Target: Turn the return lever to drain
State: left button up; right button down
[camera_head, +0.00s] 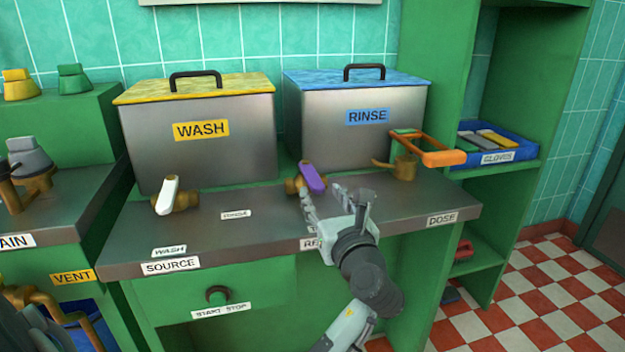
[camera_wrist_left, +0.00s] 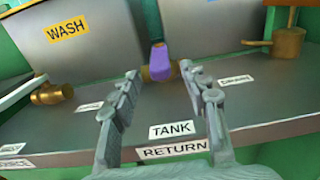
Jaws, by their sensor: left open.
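The return lever (camera_head: 312,177) is a purple handle on a brass valve at the front of the RINSE tank. It also shows in the left wrist view (camera_wrist_left: 158,58), roughly in line with the TANK label (camera_wrist_left: 171,130) and the RETURN label (camera_wrist_left: 175,150). A small blurred label (camera_wrist_left: 237,79), perhaps DRAIN, lies to the right of the valve. My left gripper (camera_head: 325,196) is open, its fingers reaching toward the lever from the front. In the left wrist view the lever appears between and beyond the fingertips, with no clear contact. My right gripper is not in view.
A white-handled valve (camera_head: 167,194) stands on the counter at left, before the WASH tank (camera_head: 200,150). A brass tap (camera_head: 403,166) and an orange-handled frame (camera_head: 440,157) are at right. The counter between the two valves is clear apart from labels.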

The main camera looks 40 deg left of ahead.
aim_at(315, 179)
pick_arm(q)
jog(key=x, duration=0.6)
jog(key=shift+w+a, duration=0.1)
grip_shut()
dwell(0.3)
